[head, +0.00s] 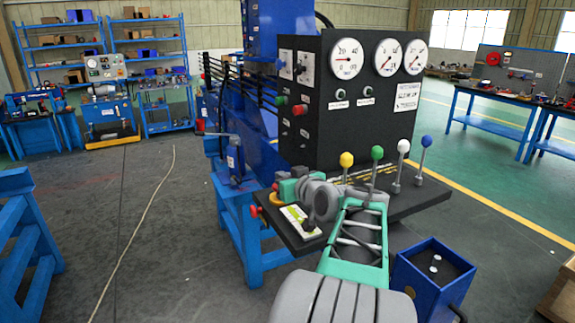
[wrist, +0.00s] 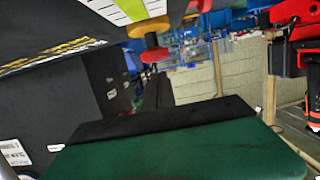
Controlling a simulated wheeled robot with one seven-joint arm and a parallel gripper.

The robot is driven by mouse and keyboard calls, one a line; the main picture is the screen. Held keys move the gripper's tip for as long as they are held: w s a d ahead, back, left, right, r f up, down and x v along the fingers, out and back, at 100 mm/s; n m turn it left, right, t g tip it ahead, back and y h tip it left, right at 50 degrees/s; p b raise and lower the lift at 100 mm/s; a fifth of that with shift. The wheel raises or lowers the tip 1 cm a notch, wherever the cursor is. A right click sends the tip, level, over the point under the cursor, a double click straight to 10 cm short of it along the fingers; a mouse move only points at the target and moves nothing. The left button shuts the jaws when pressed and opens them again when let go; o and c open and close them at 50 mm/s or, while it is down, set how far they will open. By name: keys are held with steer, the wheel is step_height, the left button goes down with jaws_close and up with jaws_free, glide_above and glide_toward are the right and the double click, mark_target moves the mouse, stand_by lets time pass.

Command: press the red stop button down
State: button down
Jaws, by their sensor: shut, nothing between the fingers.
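The red stop button (head: 276,187) is a mushroom head on a yellow base at the console's left end. In the wrist view its red head (wrist: 154,51) hangs from the yellow base, as the picture is upside down. My gripper (head: 287,188) is over that end of the console, close to the button. In the wrist view my gripper (wrist: 165,118) is the green and black shape at the bottom. It is shut and empty. A gap shows between it and the button there; the head view does not settle whether they touch.
A white and yellow-green plate (head: 299,219) lies beside the button. A red knob (head: 255,211) sits on the console's left edge. Several levers with coloured balls, one yellow (head: 346,159), stand to the right. The black gauge panel (head: 345,130) rises behind. A blue bin (head: 432,278) stands at front right.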

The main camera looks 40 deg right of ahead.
steer(key=shift+f, duration=0.6)
step_height(320, 180, down, 2)
steer(key=b, duration=0.3)
steer(key=shift+f+b, duration=0.15)
steer(key=shift+b, duration=0.2)
steer(key=shift+s+a+f, duration=0.1)
steer(key=shift+f, duration=0.15)
steer(key=shift+r, duration=0.45)
step_height(320, 180, up, 4)
steer(key=shift+f+p, duration=0.2)
steer(key=shift+p, duration=0.6)
steer(key=r+b+v, duration=0.1)
steer(key=b+v, duration=0.2)
steer(key=v, duration=0.7)
steer(key=shift+r, duration=0.2)
